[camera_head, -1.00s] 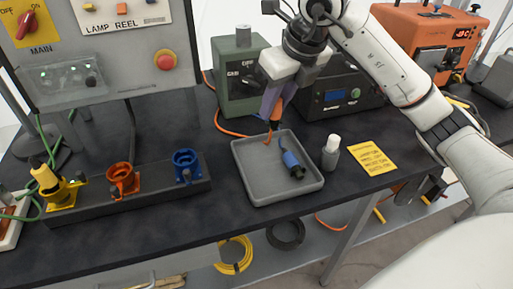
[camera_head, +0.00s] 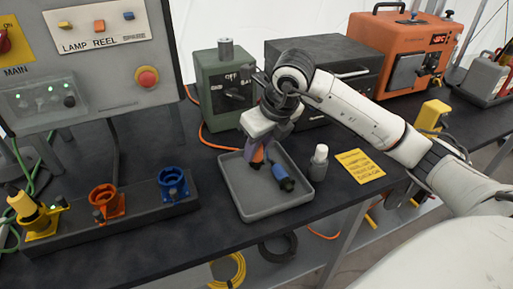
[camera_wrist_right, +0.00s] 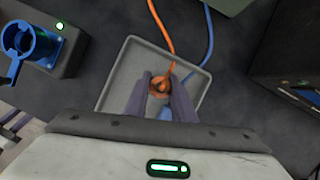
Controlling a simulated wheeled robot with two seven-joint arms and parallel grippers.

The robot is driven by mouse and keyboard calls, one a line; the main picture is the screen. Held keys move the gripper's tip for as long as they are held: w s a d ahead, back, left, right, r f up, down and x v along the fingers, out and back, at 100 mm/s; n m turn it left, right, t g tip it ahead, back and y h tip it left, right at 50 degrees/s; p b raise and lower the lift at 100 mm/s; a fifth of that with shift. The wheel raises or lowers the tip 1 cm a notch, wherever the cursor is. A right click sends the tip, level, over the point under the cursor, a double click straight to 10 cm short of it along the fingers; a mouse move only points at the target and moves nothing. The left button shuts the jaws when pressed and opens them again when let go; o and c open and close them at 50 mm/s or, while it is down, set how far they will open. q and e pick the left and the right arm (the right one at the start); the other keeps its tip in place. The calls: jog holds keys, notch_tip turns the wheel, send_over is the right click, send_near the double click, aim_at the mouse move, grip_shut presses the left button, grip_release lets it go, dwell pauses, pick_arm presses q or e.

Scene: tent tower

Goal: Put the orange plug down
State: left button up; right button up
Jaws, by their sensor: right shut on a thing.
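My right gripper (camera_head: 262,152) points down over the grey tray (camera_head: 232,192), near the tray's back edge. It is shut on the orange plug (camera_wrist_right: 159,86), which shows between its fingers in the right wrist view, with an orange cable running away from it. In the head view the fingers largely hide the plug. I cannot tell whether it touches the tray floor. A blue plug (camera_head: 284,178) lies in the tray, close to the right of the fingers. My left gripper is not in view.
A rack on the left holds a yellow socket with a yellow plug (camera_head: 24,206), an empty orange socket (camera_head: 106,202) and an empty blue socket (camera_head: 173,185). A small bottle (camera_head: 319,162) and a yellow note (camera_head: 360,167) are right of the tray. The tray's front is clear.

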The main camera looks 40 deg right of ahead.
jog(key=shift+f, duration=0.1)
jog(key=o, duration=1.1)
jog(key=shift+c, duration=0.2)
jog(key=shift+s+r, duration=0.1)
jog(key=shift+r, duration=0.4)
jog(key=v, duration=1.1)
jog(key=shift+p, duration=0.3)
jog(key=shift+r, duration=0.1)
